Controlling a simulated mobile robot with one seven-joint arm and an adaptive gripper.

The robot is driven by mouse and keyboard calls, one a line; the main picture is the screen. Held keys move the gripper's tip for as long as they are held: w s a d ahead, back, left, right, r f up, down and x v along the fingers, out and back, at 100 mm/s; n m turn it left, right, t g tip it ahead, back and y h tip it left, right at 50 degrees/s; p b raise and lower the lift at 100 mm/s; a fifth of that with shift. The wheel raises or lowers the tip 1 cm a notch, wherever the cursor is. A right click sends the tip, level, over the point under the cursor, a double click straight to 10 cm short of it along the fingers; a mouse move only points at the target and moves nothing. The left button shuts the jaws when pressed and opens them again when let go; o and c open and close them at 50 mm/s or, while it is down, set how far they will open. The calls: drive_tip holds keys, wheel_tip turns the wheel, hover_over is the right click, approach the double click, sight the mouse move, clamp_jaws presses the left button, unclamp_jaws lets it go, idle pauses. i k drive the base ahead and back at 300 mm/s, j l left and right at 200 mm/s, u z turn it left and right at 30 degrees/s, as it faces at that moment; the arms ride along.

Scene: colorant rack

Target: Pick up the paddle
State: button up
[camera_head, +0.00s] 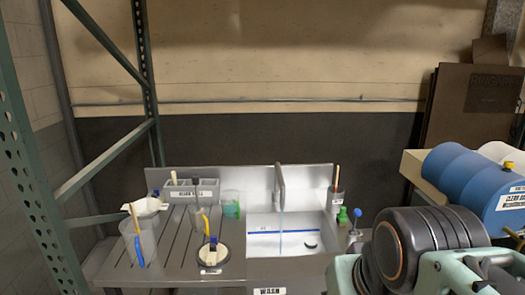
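No item is clearly recognisable as the paddle. A wooden stick (133,218) stands tilted in a clear beaker (147,246) at the front left of the metal bench, with a blue item beside it. Another wooden-handled tool (337,176) stands in a dark cup (335,197) to the right of the sink. The lower ends of both are hard to make out. My arm fills the bottom right corner. Dark parts at its end, perhaps my gripper (490,270), are cut off by the frame edge, so its fingers cannot be made out. It looks well apart from both sticks.
A sink (285,243) with running water sits at the bench's right. A round white-topped item (210,257), a green-filled beaker (231,204) and a grey rack (190,190) stand on the bench. Green shelf posts (145,80) rise at left. Blue drums (460,172) lie at right.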

sight(195, 179)
drive_tip(key=z, duration=0.55)
drive_tip(key=u, duration=1.3)
